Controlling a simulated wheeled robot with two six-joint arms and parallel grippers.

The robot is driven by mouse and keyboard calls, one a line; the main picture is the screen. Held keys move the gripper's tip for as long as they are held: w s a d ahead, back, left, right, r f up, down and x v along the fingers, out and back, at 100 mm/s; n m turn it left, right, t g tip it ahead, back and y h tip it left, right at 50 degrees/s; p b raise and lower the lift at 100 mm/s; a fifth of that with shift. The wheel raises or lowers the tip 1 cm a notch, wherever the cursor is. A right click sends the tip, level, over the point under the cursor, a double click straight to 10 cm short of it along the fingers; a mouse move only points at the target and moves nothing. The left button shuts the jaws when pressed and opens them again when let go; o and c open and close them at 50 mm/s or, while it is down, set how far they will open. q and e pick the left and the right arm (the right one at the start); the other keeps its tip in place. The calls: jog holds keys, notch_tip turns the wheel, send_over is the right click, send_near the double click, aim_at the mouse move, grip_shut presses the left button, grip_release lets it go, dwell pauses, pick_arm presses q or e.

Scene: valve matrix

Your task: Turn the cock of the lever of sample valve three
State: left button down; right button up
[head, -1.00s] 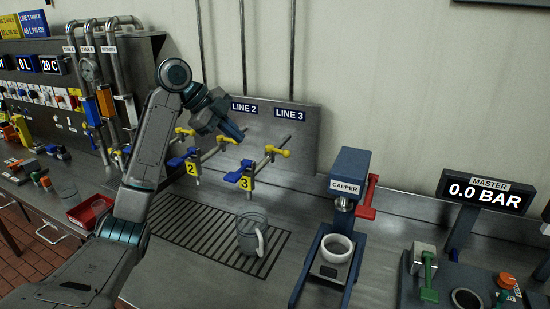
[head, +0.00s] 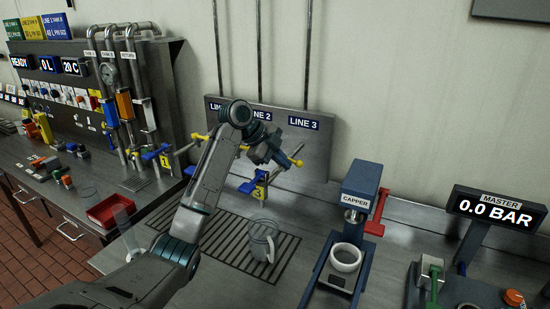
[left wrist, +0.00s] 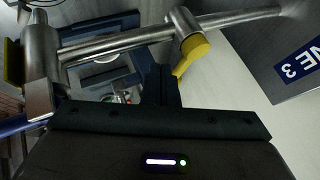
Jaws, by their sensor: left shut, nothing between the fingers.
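Sample valve three (head: 260,190) is under the LINE 3 label, with a yellow tag, a blue lever (head: 247,186) and a yellow handle (head: 296,162) on its pipe. My left gripper (head: 282,159) is beside that yellow handle and hides part of the valve's pipe. In the left wrist view, the shut, empty fingers (left wrist: 165,85) are close to a yellow piece (left wrist: 192,54) on a steel pipe (left wrist: 120,42). I cannot tell whether they touch it. My right gripper is not in view.
A clear jug (head: 262,240) stands on the drain grate (head: 225,255) below valve three. The capper (head: 350,215) with a white cup (head: 345,258) is to its right. Valve one (head: 158,157) is at left; my arm largely hides valve two. A red tray (head: 108,210) is at left.

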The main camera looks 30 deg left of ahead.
pick_arm(q)
jog(key=shift+w, duration=0.2)
jog(key=n, duration=0.1)
jog(key=n+y+p, duration=0.1)
jog(key=w+t, duration=0.1)
jog(key=shift+d+r+n+y, duration=0.25)
jog(key=shift+d+n+y, duration=0.05)
jog(key=shift+d+n, duration=0.1)
jog(key=shift+r, duration=0.1)
jog(key=shift+a+p, duration=0.3)
jog(key=shift+p, duration=0.15)
